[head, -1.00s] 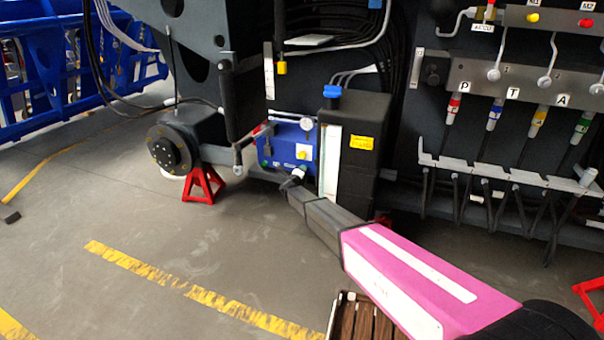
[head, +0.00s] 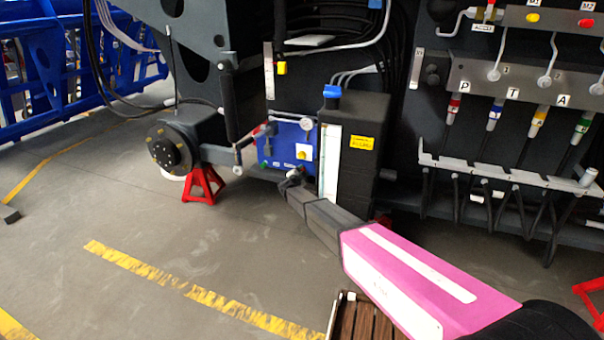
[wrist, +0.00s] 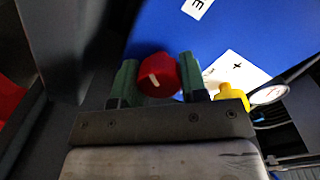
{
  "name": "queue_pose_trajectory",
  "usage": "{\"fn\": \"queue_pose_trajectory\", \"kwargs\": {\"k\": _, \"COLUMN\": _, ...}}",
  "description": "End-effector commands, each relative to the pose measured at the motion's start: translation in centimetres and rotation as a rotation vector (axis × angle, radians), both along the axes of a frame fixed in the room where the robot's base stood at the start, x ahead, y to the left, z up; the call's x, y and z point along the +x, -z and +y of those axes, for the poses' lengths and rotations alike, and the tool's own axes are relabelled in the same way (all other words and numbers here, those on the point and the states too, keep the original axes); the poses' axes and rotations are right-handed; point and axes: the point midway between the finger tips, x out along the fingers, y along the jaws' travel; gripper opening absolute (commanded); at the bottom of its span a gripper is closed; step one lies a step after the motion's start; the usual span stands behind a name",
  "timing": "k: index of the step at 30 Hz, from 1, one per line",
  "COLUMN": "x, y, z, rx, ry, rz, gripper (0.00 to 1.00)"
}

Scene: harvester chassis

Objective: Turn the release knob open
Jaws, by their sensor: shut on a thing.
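In the head view my gripper (head: 291,176) is at the lower edge of the blue box (head: 272,146), and I cannot make out the knob there.
A yellow knob (wrist: 232,97) on a white plate and a round gauge (wrist: 268,94) sit just right of my gripper. A black tank (head: 358,165) with a blue cap stands right of the box. A red stand (head: 203,184) is on the floor to the left.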

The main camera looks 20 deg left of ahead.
Motion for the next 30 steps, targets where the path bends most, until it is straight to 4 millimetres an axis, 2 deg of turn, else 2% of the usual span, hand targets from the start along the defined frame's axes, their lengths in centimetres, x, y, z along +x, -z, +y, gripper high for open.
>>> {"fn": "queue_pose_trajectory", "kwargs": {"k": 18, "x": -0.06, "y": 0.15, "z": 0.09, "rx": -0.542, "ry": -0.002, "rz": 0.044, "gripper": 0.16}}
{"fn": "queue_pose_trajectory", "kwargs": {"k": 30, "x": -0.07, "y": 0.16, "z": 0.08, "rx": -0.717, "ry": -0.002, "rz": 0.058, "gripper": 0.16}}
